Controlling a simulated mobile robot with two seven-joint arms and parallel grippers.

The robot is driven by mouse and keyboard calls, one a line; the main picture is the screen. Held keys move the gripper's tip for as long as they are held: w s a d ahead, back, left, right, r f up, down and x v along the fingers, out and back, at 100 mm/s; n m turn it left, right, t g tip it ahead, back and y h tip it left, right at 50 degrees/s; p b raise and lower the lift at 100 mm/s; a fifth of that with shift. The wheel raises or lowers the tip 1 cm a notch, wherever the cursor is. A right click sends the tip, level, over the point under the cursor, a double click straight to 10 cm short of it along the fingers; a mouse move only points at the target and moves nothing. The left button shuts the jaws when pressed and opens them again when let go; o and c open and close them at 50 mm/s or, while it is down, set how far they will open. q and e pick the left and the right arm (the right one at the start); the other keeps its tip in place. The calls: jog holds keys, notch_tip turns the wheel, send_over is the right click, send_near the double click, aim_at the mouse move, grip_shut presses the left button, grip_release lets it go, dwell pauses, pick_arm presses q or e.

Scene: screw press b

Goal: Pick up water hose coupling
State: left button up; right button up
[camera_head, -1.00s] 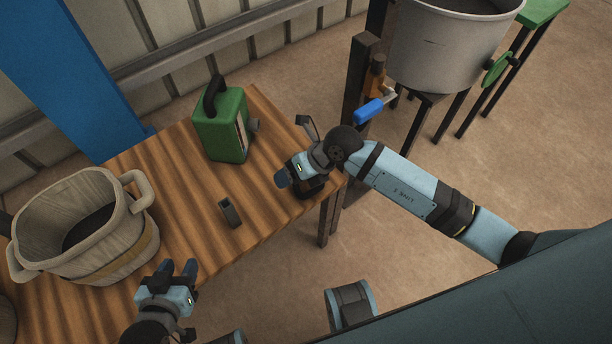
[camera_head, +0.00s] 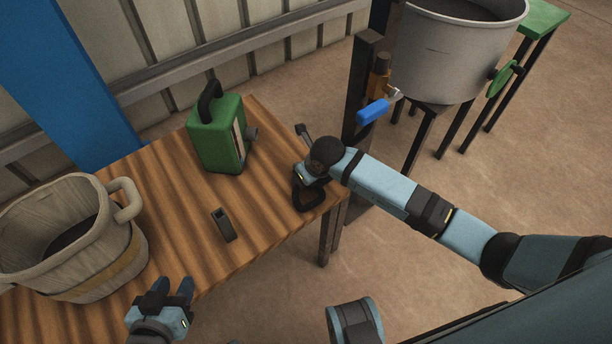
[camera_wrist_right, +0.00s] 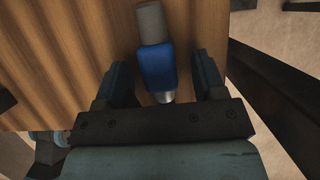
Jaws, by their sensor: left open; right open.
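The water hose coupling, with a blue body (camera_wrist_right: 156,70), a grey-brown end and a silver tip, lies over the wooden table in the right wrist view. It is between the two dark fingers of my right gripper (camera_wrist_right: 165,85), which is open, with gaps visible on both sides. In the head view, my right gripper (camera_head: 306,190) is at the table's right corner and hides the coupling. My left gripper (camera_head: 170,288) is open and empty at the table's front edge, its fingers pointing away from me.
On the wooden table (camera_head: 180,200) stand a green canister (camera_head: 217,145), a small dark hollow block (camera_head: 224,226) and a woven basket (camera_head: 105,270). A grey pot (camera_head: 455,55) and a post with a blue-handled valve (camera_head: 372,111) stand behind the right arm. Mid-table is mostly clear.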

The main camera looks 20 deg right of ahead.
jog(key=c, duration=1)
jog(key=shift+c, duration=0.2)
jog(key=shift+r, duration=0.15)
